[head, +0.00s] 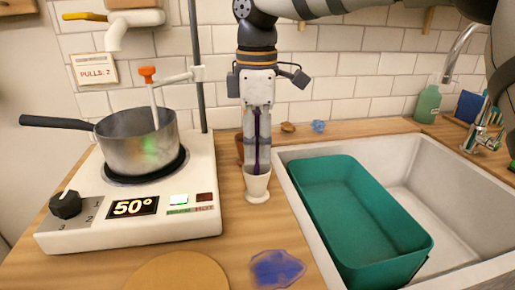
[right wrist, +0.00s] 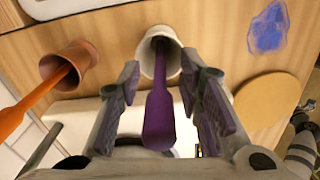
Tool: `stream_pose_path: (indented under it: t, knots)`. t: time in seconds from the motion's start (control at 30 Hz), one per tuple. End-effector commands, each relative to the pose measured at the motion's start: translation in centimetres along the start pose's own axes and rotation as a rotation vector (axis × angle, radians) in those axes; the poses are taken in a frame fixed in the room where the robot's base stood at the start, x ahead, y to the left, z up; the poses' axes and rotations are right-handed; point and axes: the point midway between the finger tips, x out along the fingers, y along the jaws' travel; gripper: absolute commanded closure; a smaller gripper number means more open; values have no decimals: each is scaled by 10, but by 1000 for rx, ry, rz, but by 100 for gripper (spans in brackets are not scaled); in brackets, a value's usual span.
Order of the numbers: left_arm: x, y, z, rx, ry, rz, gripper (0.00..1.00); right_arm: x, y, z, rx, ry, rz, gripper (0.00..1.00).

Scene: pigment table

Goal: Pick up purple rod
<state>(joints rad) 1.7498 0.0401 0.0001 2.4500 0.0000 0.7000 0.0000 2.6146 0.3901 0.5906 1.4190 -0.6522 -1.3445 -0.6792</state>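The purple rod (right wrist: 160,115) stands in a small white cup (head: 257,186) on the wooden counter, between the hot plate and the sink. The white cup also shows in the right wrist view (right wrist: 146,57). My right gripper (head: 257,160) points down over the cup. In the right wrist view its two fingers (right wrist: 162,85) are open, one on each side of the rod, with gaps visible between them and the rod. In the head view the rod shows as a dark purple strip between the fingers. My left gripper is not in view.
An orange rod (right wrist: 35,95) leans in a terracotta cup (right wrist: 80,62) close by; the gripper partly hides this cup in the head view. A hot plate (head: 130,228) with a pot (head: 125,150) stands left. A green tub (head: 350,215) sits in the sink (head: 450,195) at right.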

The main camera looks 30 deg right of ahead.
Motion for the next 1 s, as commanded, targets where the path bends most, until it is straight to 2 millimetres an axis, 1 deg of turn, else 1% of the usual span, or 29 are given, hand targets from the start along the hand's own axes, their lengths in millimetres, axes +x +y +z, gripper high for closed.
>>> stream_pose_path:
  t: [0.07,0.1,0.17,0.2,0.23,0.57,0.63,0.67,0.73,0.9,1.0]
  knots:
    - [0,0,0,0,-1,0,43,0,0,0,0,0,-1,67]
    - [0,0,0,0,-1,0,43,0,0,0,0,-1,-1,72]
    - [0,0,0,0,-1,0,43,0,0,0,0,-1,-1,85]
    - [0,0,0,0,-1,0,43,0,0,0,0,-1,-1,94]
    - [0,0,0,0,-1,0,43,0,0,0,0,-1,-1,100]
    - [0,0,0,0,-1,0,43,0,0,0,0,-1,-2,100]
    - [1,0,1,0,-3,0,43,-4,0,0,1,-1,-1,100]
    - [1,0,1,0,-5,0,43,-7,1,0,1,-1,-1,100]
    - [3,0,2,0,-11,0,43,-22,1,0,1,-1,1,100]
    - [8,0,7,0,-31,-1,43,-65,2,-1,1,-2,-1,100]
    - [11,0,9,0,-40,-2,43,-84,2,-1,2,-2,-3,100]
